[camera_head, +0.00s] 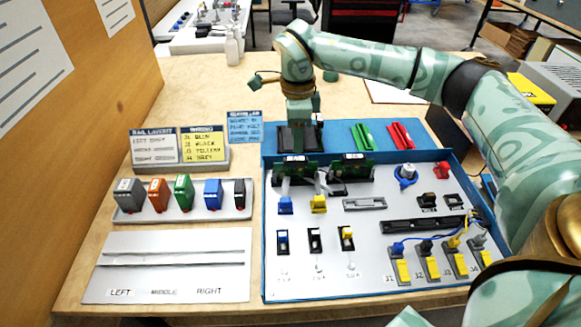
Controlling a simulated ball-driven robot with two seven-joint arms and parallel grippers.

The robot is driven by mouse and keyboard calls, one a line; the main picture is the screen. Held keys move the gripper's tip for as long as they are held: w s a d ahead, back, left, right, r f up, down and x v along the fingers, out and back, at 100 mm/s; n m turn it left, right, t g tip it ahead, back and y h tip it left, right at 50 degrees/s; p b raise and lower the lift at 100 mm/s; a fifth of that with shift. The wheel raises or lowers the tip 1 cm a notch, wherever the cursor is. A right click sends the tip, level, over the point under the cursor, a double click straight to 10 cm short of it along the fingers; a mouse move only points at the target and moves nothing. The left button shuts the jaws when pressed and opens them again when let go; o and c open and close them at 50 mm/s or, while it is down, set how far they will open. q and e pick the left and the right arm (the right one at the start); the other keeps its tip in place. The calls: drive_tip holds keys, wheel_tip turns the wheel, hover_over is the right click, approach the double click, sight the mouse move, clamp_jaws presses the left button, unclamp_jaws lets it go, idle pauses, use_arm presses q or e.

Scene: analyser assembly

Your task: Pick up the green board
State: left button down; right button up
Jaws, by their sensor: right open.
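A narrow green board (362,137) lies on the blue strip at the back of the panel, left of a similar red board (400,136). My right gripper (299,147) points down over the left end of the blue strip, to the left of the green board and apart from it. It is open; its black jaws are seen small, and what lies behind them is hidden. Two darker green circuit boards (350,165) stand upright in black holders just in front of the blue strip. My left gripper is not in view.
The panel (330,285) carries plugs, switches and wired connectors. To its left are a tray (240,213) of several coloured modules, a rail plate (165,285) and label cards (201,144). Clear wood (200,90) lies behind the cards. My right arm spans the right side.

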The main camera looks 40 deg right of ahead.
drive_tip(key=b, duration=0.2)
hover_over(295, 171)
wheel_tip(295, 171, down, 6)
drive_tip(key=shift+f, duration=0.25)
drive_tip(key=shift+s+f, duration=0.1)
drive_tip(key=shift+f, duration=0.25)
drive_tip(key=shift+f+b, duration=0.3)
drive_tip(key=shift+f, duration=0.05)
drive_tip(key=f+b, duration=0.1)
drive_tip(key=f, duration=0.2)
drive_tip(key=f+b, duration=0.1)
drive_tip(key=shift+w+d+f+b, duration=0.15)
drive_tip(key=shift+w+f+b, duration=0.1)
drive_tip(key=shift+f+b, duration=0.1)
drive_tip(key=shift+s+r, duration=0.1)
drive_tip(key=shift+r, duration=0.15)
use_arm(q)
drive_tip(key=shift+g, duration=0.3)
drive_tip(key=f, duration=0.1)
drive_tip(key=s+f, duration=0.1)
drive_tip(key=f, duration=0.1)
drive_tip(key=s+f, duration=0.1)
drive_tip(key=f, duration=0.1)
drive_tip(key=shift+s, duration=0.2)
use_arm(e)
clamp_jaws()
